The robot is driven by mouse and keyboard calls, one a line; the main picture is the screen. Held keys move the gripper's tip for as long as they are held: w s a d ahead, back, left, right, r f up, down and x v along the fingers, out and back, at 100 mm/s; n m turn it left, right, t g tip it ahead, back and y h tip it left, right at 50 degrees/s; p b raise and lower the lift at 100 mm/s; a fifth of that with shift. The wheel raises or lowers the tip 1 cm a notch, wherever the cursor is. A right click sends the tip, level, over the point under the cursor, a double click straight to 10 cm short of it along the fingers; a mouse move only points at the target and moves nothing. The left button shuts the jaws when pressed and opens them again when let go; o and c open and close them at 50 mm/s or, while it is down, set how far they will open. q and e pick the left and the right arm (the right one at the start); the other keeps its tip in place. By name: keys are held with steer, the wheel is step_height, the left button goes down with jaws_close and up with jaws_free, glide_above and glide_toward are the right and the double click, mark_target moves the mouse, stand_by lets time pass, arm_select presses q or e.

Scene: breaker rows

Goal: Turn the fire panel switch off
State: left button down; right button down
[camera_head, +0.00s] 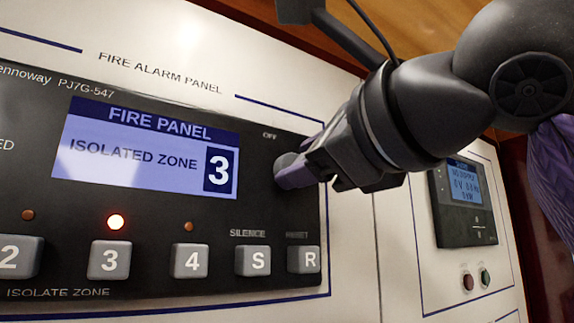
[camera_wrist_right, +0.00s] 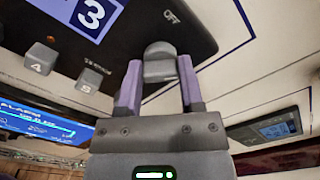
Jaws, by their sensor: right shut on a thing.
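The fire panel (camera_head: 300,215) is a black panel on a cream wall, with a lit screen (camera_head: 140,145) that reads "FIRE PANEL ISOLATED ZONE 3". Its switch is a grey rotary knob (camera_wrist_right: 160,58) at the panel's right side, just below the word OFF. My right gripper (camera_head: 303,168) reaches in from the right and is shut on the knob. In the right wrist view its two purple-padded fingers (camera_wrist_right: 159,80) stand on either side of the knob. In the head view the fingers hide most of the knob, and its pointing direction is unclear. My left gripper is not in view.
Grey buttons marked 2, 3 (camera_head: 109,260), 4, S and R line the panel's lower edge, below the gripper. A red lamp (camera_head: 116,222) above button 3 is lit. A second cream panel with a small meter (camera_head: 465,202) and two small buttons stands to the right.

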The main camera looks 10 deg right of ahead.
steer(key=shift+f+n+p, duration=0.1)
steer(key=shift+n+p, duration=0.7)
steer(key=shift+n, duration=2.9)
steer(key=shift+c, duration=1.2)
jaws_free()
steer(key=shift+s, duration=0.1)
steer(key=b+v, duration=0.3)
steer(key=v, duration=0.7)
